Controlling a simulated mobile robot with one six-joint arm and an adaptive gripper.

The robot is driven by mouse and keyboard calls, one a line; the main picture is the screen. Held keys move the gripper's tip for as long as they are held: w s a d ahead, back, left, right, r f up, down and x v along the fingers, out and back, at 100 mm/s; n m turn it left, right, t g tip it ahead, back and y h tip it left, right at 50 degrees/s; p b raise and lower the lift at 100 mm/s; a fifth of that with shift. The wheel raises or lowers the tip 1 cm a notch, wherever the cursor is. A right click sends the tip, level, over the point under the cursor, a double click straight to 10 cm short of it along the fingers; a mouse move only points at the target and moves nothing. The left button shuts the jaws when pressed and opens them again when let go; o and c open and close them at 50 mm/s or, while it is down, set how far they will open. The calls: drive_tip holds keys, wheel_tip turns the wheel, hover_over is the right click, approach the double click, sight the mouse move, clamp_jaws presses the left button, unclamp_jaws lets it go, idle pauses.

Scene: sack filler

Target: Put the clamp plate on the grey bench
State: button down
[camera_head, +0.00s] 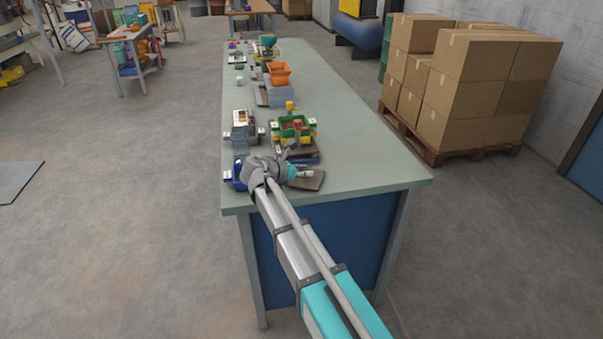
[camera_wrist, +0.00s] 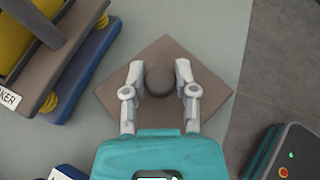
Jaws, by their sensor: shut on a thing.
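The clamp plate (camera_wrist: 160,111) is a flat brown square with a round knob (camera_wrist: 161,80) on top, turned like a diamond in the wrist view. My gripper (camera_wrist: 161,78) has its two fingers shut on the knob from both sides. In the head view the plate (camera_head: 310,181) shows at the near end of the long grey-green bench (camera_head: 345,145), partly hidden by my gripper (camera_head: 296,173). The plate appears over the bench top near its edge. I cannot tell whether it touches the top or is held just above it.
A brown slab on a blue base, with yellow parts and a label (camera_wrist: 9,97), stands close to the plate's left. Blue bins (camera_head: 240,173), a green crate (camera_head: 291,130) and an orange bin (camera_head: 279,73) stand along the bench. The bench's right side is mostly clear. Boxes (camera_head: 475,80) stand beyond.

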drive_tip(key=shift+f, duration=0.1)
drive_tip(key=shift+c, duration=2)
unclamp_jaws()
drive_tip(key=shift+s+a+r, duration=0.35)
drive_tip(key=shift+r, duration=0.05)
drive_tip(key=p+v, duration=0.4)
drive_tip(key=v, duration=0.7)
drive_tip(key=shift+p, duration=0.3)
drive_tip(key=shift+d+f, duration=0.1)
